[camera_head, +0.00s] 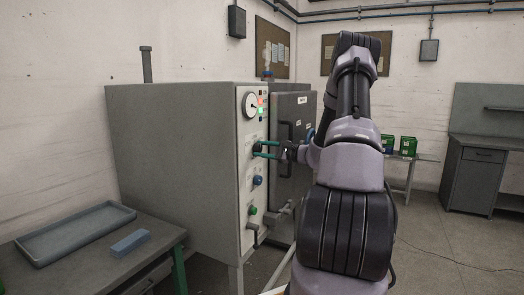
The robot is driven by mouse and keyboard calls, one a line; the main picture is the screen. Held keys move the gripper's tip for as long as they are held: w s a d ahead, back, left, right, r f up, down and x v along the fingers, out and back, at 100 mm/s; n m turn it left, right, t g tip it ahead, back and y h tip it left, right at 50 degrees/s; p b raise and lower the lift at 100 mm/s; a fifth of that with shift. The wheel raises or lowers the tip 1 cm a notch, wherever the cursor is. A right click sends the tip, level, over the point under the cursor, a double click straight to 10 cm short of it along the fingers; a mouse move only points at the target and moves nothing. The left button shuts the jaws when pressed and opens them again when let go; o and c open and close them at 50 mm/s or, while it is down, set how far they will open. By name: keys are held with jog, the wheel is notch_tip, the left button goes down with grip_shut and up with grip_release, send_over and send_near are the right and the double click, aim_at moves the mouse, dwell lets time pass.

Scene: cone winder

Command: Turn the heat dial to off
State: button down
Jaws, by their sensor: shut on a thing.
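The grey cabinet's control panel (245,212) faces right, toward my arm. My gripper (261,149) reaches the panel from the right, with its teal fingers level, one above the other. It is shut on a small dark dial (256,148) below the gauge. The dial is small and partly covered by the fingers, so its pointer and markings cannot be read. I take it to be the heat dial, but its label is not legible. A blue knob (257,180) sits lower on the panel, apart from the gripper.
A dark door (292,105) stands behind. A bench with a tray (75,234) and blue block (130,243) is left.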

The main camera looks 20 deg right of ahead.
jog(key=n, duration=0.6)
jog(key=shift+n, duration=0.3)
jog(key=n, duration=0.6)
jog(key=shift+n, duration=0.3)
jog(key=shift+c, duration=1.5)
grip_release()
jog(key=v, duration=1.1)
